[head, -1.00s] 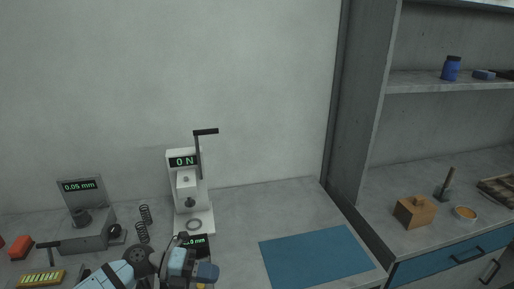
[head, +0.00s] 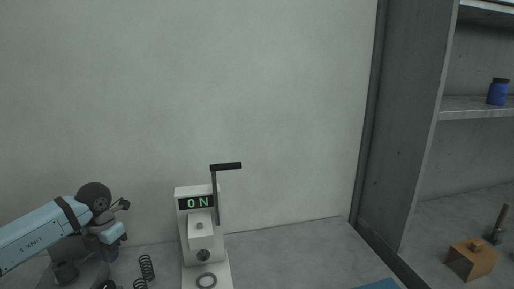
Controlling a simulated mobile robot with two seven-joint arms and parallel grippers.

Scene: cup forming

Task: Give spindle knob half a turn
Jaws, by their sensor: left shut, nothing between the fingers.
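A grey gauge device (head: 93,275) stands at the lower left, mostly hidden behind my left arm. Its display is covered by the arm. A dark round post (head: 66,272) stands on it. A dark knob (head: 107,285) shows at its right side, cut by the bottom edge of the picture; I take it to be the spindle knob. My left gripper (head: 113,243) is shut and empty, above the right part of the device and apart from the knob in the picture. My right gripper is not in view.
A white press (head: 195,240) with a black lever and a display reading 0 N stands to the right. Coil springs (head: 146,267) stand between it and the device. A blue mat (head: 378,285) and wooden block (head: 472,260) lie farther right. Bench between press and mat is clear.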

